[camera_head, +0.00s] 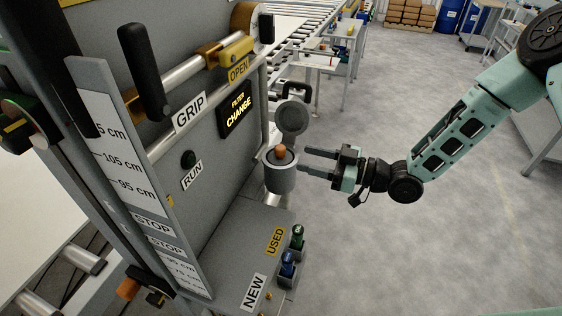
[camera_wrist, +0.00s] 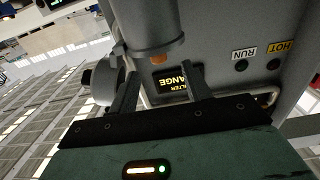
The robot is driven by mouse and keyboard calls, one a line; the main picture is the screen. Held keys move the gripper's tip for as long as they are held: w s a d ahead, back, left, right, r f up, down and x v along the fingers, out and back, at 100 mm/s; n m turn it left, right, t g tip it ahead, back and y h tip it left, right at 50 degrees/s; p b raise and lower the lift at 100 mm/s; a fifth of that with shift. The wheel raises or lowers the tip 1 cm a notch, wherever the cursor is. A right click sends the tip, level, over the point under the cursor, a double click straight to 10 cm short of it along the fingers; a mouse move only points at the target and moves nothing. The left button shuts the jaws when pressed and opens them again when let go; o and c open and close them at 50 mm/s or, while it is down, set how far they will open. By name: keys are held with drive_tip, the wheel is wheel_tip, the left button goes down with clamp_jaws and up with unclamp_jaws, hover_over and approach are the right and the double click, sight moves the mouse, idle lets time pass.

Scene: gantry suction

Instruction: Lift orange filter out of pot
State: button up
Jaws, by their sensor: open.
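The orange filter (camera_head: 281,150) sits in the open top of the grey pot (camera_head: 281,181), with only its upper end showing above the rim. The pot's round lid (camera_head: 292,117) stands open behind it. My gripper (camera_head: 304,162) is open and empty, just right of the pot, with its two fingers pointing left towards it. In the wrist view the pot (camera_wrist: 148,25) hangs at the top of the upside-down picture. The orange filter's end (camera_wrist: 157,59) shows at its rim, between and beyond my fingertips (camera_wrist: 157,76). The lower part of the filter is hidden inside the pot.
The grey machine panel (camera_head: 215,160) stands left of the pot, with a lit FILTER CHANGE display (camera_head: 238,108). A ledge below has USED and NEW labels, a green item (camera_head: 298,236) and a blue item (camera_head: 287,263). Open floor lies to the right.

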sight(280, 151)
drive_tip(key=p+x, duration=0.4)
drive_tip(key=x, duration=0.4)
drive_tip(key=shift+w+a+f, duration=0.1)
drive_tip(key=shift+w+f, duration=0.05)
drive_tip(key=shift+w, duration=0.1)
drive_tip(key=shift+c, duration=0.2)
clamp_jaws()
